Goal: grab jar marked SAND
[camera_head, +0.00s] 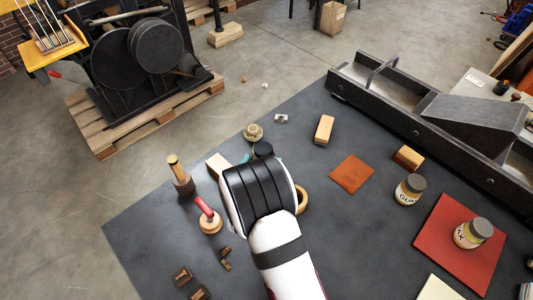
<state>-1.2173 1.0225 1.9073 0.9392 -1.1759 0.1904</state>
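No jar label reading SAND can be read in the head view. A dark round top (262,149) shows just beyond my wrist; I cannot tell whether it is a jar lid. My gripper's black and white wrist end (260,188) is over the middle-left of the dark table and hides what lies under it. Its fingertips are hidden, so neither their opening nor any hold shows. A jar marked GUM (409,190) stands to the right, grey-lidded. A similar jar, its label ending in AX (472,233), stands on a red mat (448,257).
A wooden-handled tool (181,178), a red-handled stamp (209,220) and a pale block (217,164) stand left of my wrist. A ring (301,199) is close on its right. A long dark press bed (430,126) borders the back right. Table around the orange sheet (351,174) is mostly clear.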

